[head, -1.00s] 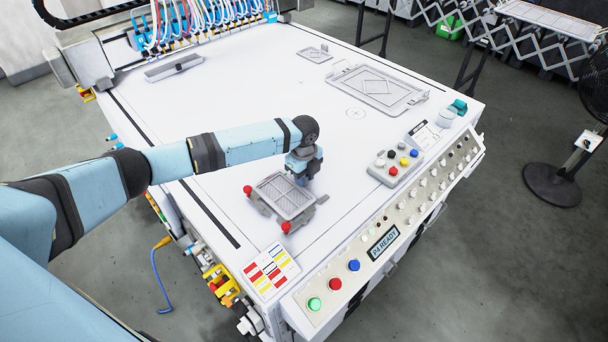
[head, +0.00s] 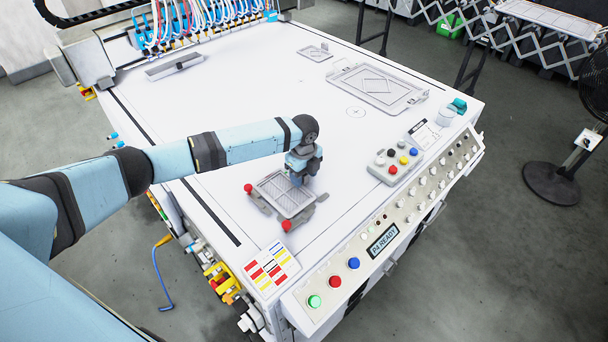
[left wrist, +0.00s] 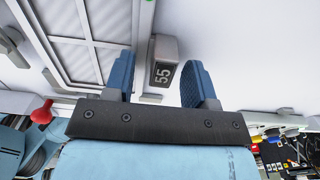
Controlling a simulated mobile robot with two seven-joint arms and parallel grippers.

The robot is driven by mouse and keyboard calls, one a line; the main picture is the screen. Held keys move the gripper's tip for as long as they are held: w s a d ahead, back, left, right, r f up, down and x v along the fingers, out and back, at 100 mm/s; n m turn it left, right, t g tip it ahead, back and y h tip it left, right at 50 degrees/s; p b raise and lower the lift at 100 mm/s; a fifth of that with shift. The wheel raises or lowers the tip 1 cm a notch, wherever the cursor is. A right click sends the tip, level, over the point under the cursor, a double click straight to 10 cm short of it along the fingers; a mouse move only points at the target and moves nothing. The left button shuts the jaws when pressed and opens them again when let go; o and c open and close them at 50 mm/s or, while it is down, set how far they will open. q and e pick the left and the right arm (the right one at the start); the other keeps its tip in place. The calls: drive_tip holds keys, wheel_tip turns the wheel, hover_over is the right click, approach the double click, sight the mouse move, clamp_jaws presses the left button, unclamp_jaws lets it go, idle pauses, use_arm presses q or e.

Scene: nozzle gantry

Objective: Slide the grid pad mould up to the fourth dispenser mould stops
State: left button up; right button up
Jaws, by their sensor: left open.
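The grid pad mould (head: 270,187), a grey rectangular tray with a grid surface, lies flat near the table's front corner. Red-knobbed stops (head: 286,226) stand at its near side. My left gripper (head: 297,181) is over the mould's right-hand edge, pointing down. In the left wrist view, its two blue fingers (left wrist: 160,85) are apart, with a grey block marked 55 (left wrist: 164,50) showing between them, beside the mould's edge (left wrist: 140,40). I cannot tell whether the fingers touch it. The dispenser nozzles (head: 205,22) with coloured hoses stand at the table's far left end. My right gripper is out of view.
A diamond-patterned mould (head: 376,84) and a small plate (head: 314,54) lie toward the back right. A grey bar (head: 173,66) lies near the nozzles. A button box (head: 395,165) and control panel (head: 384,241) line the front right edge. The table's middle is clear.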

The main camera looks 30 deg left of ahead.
use_arm(q)
wheel_tip(320, 180, up, 14)
drive_tip(key=shift+b, duration=0.35)
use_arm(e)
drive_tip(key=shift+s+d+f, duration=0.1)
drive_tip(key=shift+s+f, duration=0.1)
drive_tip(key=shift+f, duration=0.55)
use_arm(q)
drive_tip(key=shift+f, duration=0.15)
